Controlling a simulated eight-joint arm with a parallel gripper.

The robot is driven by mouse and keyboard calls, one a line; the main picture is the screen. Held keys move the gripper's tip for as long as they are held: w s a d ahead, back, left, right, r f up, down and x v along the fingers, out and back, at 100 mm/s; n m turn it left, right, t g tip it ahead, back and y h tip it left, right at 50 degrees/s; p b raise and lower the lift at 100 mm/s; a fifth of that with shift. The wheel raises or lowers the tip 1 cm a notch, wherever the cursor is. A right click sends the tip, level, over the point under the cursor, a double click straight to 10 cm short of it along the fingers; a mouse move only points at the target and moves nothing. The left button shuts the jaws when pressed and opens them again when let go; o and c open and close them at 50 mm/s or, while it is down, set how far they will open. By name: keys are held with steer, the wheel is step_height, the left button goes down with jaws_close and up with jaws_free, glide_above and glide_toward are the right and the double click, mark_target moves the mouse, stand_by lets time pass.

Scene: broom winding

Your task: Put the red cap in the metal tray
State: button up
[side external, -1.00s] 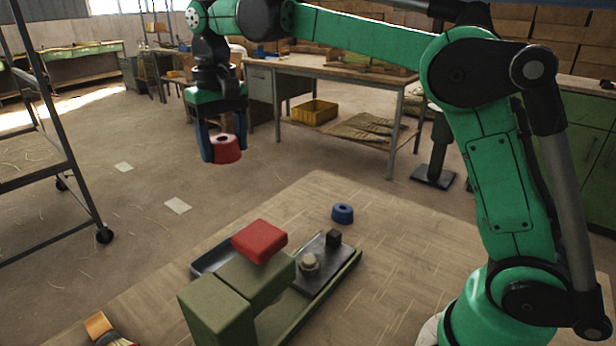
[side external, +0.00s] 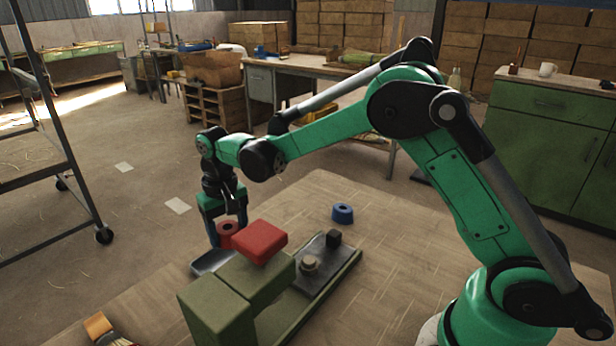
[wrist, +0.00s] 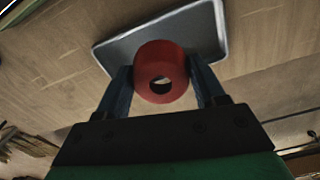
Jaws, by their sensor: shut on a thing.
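The red cap (side external: 226,240) is a short ring with a hole in its top. My gripper (side external: 227,234) is shut on it, with one blue-grey finger on each side. The metal tray (side external: 206,264) is shallow and grey, on the table's left side, partly hidden behind the green machine. In the side view the cap is held just above the tray's back part. In the wrist view the cap (wrist: 148,84) sits between the fingers (wrist: 160,76), and the tray (wrist: 207,30) shows behind it. I cannot tell the exact height of the gap.
A green machine (side external: 218,308) with a red block (side external: 261,240) on top stands right beside the tray, close to my gripper. A blue ring-shaped cap (side external: 342,213) stands alone on the table. An orange-ended brush (side external: 98,326) lies at the front left. The table's right part is clear.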

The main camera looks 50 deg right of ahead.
steer(key=shift+f, duration=1.9)
steer(key=shift+f, duration=0.15)
steer(key=o, duration=1.3)
